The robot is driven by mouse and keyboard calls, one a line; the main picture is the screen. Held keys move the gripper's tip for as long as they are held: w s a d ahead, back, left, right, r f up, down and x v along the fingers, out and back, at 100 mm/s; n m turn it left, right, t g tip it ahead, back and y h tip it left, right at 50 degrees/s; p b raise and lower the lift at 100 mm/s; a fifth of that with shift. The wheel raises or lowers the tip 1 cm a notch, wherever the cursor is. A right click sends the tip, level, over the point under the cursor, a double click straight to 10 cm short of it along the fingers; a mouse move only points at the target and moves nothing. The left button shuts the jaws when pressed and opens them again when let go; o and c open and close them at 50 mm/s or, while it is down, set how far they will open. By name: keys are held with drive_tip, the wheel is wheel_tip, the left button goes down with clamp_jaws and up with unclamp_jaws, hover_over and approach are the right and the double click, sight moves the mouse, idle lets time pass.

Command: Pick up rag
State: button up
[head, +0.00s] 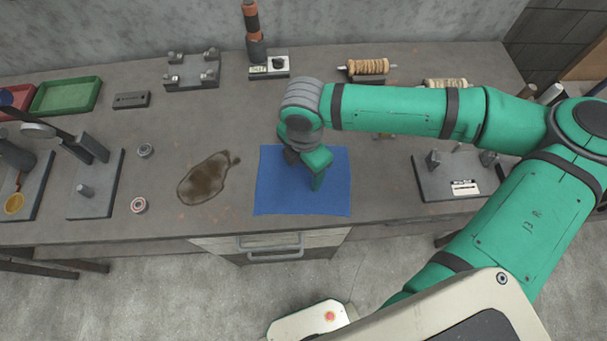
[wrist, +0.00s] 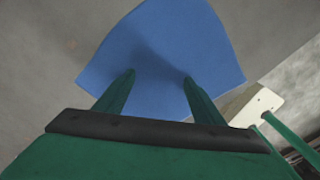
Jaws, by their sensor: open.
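The rag is a flat blue cloth (head: 272,192) lying on the grey workbench near its front edge, in the middle of the head view. In the wrist view the rag (wrist: 165,45) fills the upper middle, with slight creases near the fingers. My gripper (head: 317,185) is over the right half of the rag, pointing down. In the wrist view my gripper's two green fingers (wrist: 158,82) are spread apart with the blue cloth between and beyond them. I cannot tell whether the fingertips touch the cloth. My arm hides part of the rag's top edge.
A dark brown spill (head: 205,178) lies left of the rag. Two small rings and a grey clamp stand (head: 95,185) are farther left. A grey fixture plate (head: 457,175) is to the right. A drawer handle (head: 275,254) is below the bench edge.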

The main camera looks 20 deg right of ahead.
drive_tip(key=shift+f, duration=0.15)
drive_tip(key=shift+c, duration=0.5)
drive_tip(key=c, duration=1.3)
drive_tip(key=shift+w+f, duration=0.1)
clamp_jaws()
drive_tip(key=shift+a, duration=0.15)
wheel_tip(320, 180, up, 12)
